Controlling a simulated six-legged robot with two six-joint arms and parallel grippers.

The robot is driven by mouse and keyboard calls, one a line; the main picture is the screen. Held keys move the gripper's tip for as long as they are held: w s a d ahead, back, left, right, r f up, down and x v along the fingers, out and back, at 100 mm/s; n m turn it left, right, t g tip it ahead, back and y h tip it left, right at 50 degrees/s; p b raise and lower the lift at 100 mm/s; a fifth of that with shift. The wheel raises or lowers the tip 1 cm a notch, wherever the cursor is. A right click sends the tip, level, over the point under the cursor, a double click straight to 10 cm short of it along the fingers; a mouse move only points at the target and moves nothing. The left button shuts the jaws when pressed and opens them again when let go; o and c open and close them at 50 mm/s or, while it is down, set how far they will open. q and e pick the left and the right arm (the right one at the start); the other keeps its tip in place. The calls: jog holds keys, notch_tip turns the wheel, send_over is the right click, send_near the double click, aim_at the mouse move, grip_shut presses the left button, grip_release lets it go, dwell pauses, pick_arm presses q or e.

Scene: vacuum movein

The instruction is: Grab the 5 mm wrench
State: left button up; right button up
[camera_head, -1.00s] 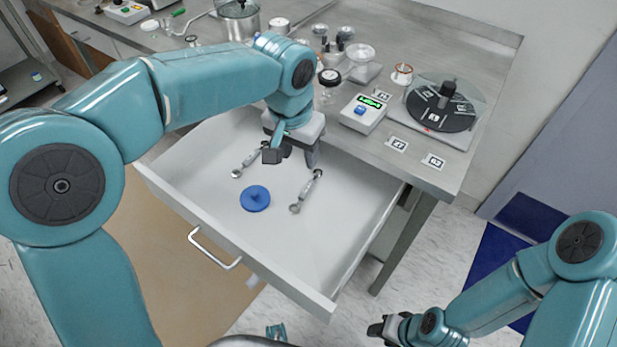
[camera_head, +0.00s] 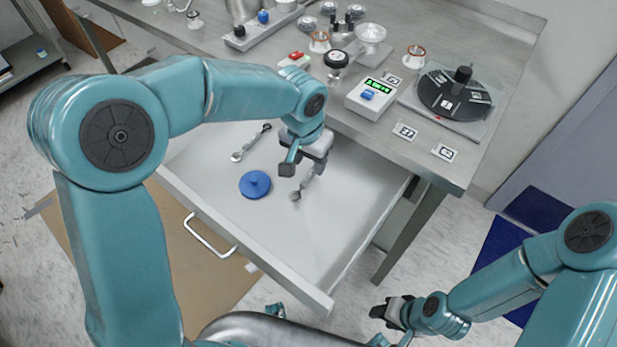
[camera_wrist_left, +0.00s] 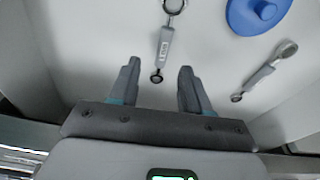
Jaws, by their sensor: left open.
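Two grey wrenches lie in the open white drawer (camera_head: 340,215). The right wrench (camera_head: 306,186) is partly hidden by my left gripper (camera_head: 303,166); the left wrench (camera_head: 250,143) lies clear of it. In the left wrist view my left gripper (camera_wrist_left: 159,68) is open and empty. The end of the right wrench's handle (camera_wrist_left: 165,45) shows ahead, between its finger lines, and its ring head points away. The left wrench (camera_wrist_left: 265,70) lies slanted to the right there. Their size marks are too small to read. My right gripper (camera_head: 392,312) is outside the drawer; its jaws are unclear.
A blue round lid-like disc with a knob (camera_head: 255,184) lies between the wrenches. The steel table (camera_head: 440,165) stands behind the drawer, holding a scale with a green display (camera_head: 371,97) and a dark round device (camera_head: 453,97). The drawer's right-hand floor is bare.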

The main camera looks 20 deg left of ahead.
aim_at(308, 176)
pick_arm(q)
notch_tip(308, 176, down, 5)
jog(key=shift+w+a+f+b, duration=0.1)
jog(key=shift+a+f+b, duration=0.05)
jog(key=shift+b, duration=0.25)
grip_shut()
